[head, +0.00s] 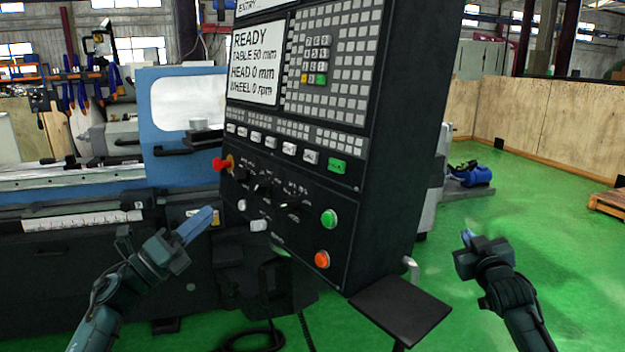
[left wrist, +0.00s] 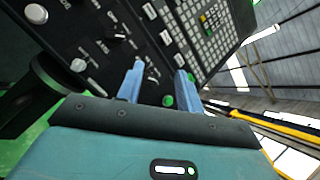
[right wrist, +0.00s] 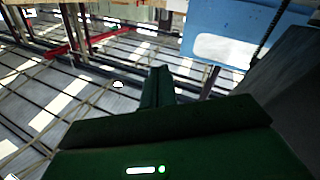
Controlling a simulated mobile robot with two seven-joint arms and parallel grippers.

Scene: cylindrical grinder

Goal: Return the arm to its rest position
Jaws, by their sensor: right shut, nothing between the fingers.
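My left gripper (head: 203,222) is in front of the machine, left of the black control panel's (head: 385,120) lower half. In the left wrist view its two blue fingers (left wrist: 158,88) stand apart with nothing between them, and the panel's knobs and keys show beyond them. My right gripper (head: 467,237) is to the right of the panel, over the green floor, apart from everything. In the right wrist view its fingers (right wrist: 158,85) are together and empty.
The panel screen (head: 254,62) reads READY, TABLE 50 mm, HEAD 0 mm, WHEEL 0 rpm. A green button (head: 328,217), an orange button (head: 322,259) and a red knob (head: 221,164) are on it. A black shelf (head: 402,308) juts out below. Green floor (head: 560,240) is clear at right.

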